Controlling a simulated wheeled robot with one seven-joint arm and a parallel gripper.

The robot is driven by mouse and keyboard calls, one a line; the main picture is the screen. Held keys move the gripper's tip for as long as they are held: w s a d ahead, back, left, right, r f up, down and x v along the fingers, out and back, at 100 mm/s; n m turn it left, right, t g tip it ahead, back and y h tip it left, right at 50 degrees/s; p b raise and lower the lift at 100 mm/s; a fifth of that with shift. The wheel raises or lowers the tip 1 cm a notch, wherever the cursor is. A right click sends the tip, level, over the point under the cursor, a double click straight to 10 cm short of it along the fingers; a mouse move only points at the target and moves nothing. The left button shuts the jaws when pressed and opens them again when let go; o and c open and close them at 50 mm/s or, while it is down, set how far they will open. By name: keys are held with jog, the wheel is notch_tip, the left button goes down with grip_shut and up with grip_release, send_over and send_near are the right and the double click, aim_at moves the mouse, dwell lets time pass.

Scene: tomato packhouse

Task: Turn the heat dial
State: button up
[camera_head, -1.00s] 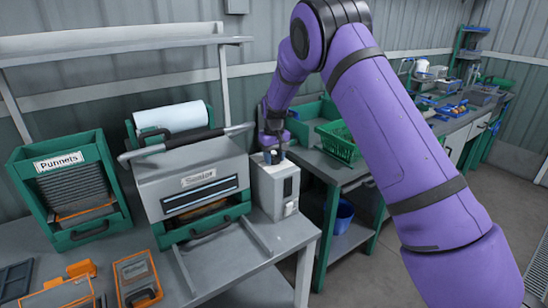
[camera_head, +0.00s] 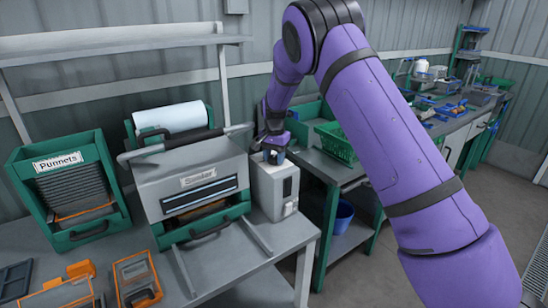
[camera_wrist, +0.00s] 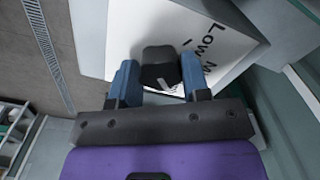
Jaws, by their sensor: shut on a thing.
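The heat dial (camera_wrist: 159,62) is a dark knob on the top face of a grey-white control box (camera_head: 268,190), beside the sealer. In the wrist view the box top (camera_wrist: 195,35) carries the printed word "Low" and part of another word starting with M. A pale mark shows on the dial. My gripper (camera_wrist: 160,80) points down over the box, its two blue fingers shut on the dial from both sides. In the head view my gripper (camera_head: 274,155) is at the box top, and the dial is mostly hidden there.
The sealer (camera_head: 195,185), with a film roll (camera_head: 170,117) behind it, stands left of the box. A punnet rack (camera_head: 68,190) is farther left. A green basket (camera_head: 337,142) sits on the bench at right. Orange-framed items lie at the table's front left.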

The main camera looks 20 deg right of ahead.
jog(key=shift+m, duration=1.3)
jog(key=o, duration=0.9)
